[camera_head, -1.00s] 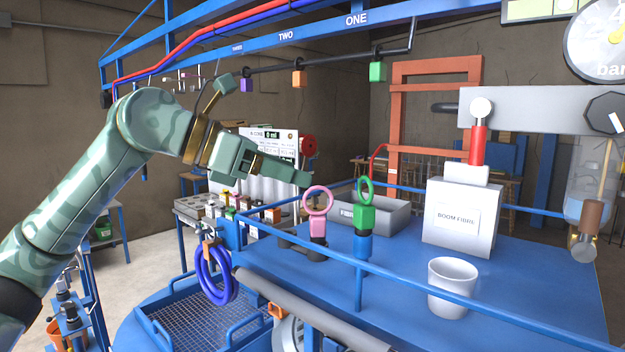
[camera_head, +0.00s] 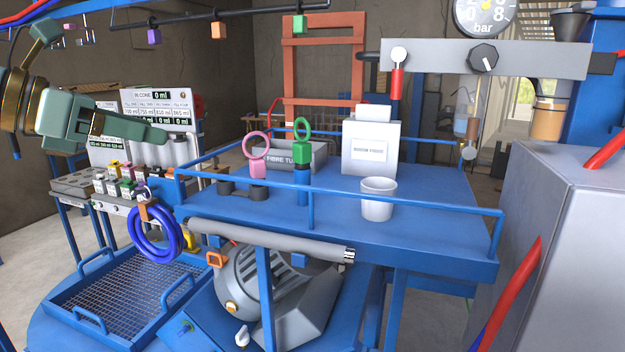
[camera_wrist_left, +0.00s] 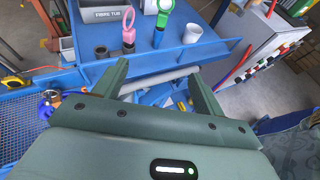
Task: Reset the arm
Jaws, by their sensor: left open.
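My left gripper (camera_head: 140,130) comes in from the left in the head view, raised in front of the dispensing panel and clear of the blue table. In the left wrist view its two green fingers (camera_wrist_left: 158,82) are spread apart with nothing between them. Beyond the fingers lie a grey roller and the table's edge. My right gripper is in neither view.
The blue railed table (camera_head: 350,222) holds a pink ring tool (camera_head: 257,170), a green ring tool (camera_head: 302,150), a white cup (camera_head: 378,200), a white box (camera_head: 371,150) and a fibre tub (camera_head: 290,158). A mesh tray (camera_head: 120,290) sits lower left. A grey cabinet (camera_head: 560,230) stands at right.

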